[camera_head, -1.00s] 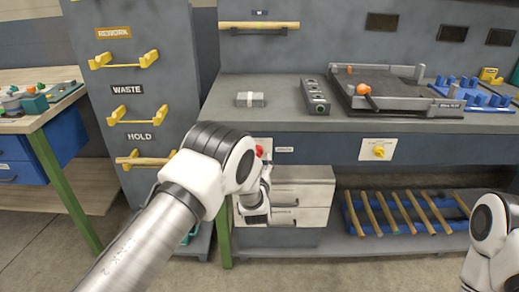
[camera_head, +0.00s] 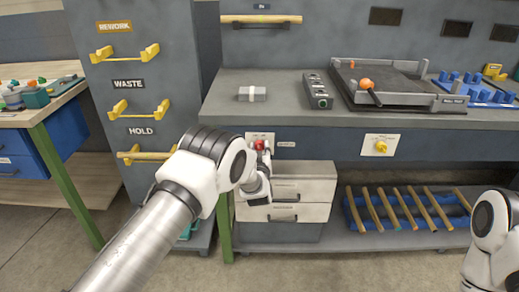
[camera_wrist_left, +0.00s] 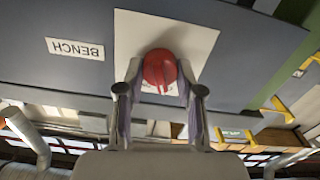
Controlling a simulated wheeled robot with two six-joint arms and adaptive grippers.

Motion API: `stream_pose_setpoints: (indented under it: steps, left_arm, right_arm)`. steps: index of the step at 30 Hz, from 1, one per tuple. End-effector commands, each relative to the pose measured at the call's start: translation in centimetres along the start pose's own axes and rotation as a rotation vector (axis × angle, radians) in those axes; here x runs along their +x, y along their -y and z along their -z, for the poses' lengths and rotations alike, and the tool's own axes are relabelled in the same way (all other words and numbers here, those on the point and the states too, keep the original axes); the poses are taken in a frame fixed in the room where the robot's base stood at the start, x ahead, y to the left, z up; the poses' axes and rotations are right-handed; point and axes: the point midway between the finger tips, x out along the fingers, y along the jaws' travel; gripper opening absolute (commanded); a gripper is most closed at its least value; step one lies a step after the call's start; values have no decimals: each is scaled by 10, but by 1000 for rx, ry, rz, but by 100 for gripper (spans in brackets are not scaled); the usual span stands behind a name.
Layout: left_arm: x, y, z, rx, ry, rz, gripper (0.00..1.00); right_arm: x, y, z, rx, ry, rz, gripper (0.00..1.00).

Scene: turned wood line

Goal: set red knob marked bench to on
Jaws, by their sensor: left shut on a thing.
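The red knob (camera_head: 260,145) sits on a pale plate on the bench's front panel. In the left wrist view the red knob (camera_wrist_left: 160,70) is between the two fingertips of my left gripper (camera_wrist_left: 160,88), which is shut on it. A label reading BENCH (camera_wrist_left: 75,49) shows upside down beside the plate (camera_wrist_left: 190,38). In the head view my left gripper (camera_head: 262,160) is at the knob and partly hidden by my left wrist. Of my right arm only a white link shows at the lower right; its gripper is out of view.
A yellow knob (camera_head: 381,147) on another plate sits further right on the bench front. White drawers (camera_head: 300,190) stand below the red knob. A grey block (camera_head: 252,94) and a dark tray (camera_head: 398,90) rest on the bench top. A rack of wooden rods (camera_head: 405,210) lies below.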

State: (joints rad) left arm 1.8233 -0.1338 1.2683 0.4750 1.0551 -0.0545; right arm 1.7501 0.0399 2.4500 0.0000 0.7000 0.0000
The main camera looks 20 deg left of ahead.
Motion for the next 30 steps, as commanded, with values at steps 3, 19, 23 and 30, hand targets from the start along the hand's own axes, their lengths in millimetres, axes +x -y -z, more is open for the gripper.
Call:
stream_pose_setpoints:
  steps: [3, 19, 23, 30]
  left_arm:
    - [0, 0, 0, 26, -1, 0, 2]
    - [0, -1, -1, 391, -1, 0, 2]
    - [0, -2, -1, 501, -1, 0, 2]
    - [0, -2, 0, 668, -1, 0, 2]
  right_arm:
    - [2, 0, 0, 0, 0, 0, 60]
    - [13, 0, 0, 0, 0, 0, 60]
    - [15, 0, 0, 0, 0, 0, 60]
    - [18, 0, 0, 0, 0, 0, 60]
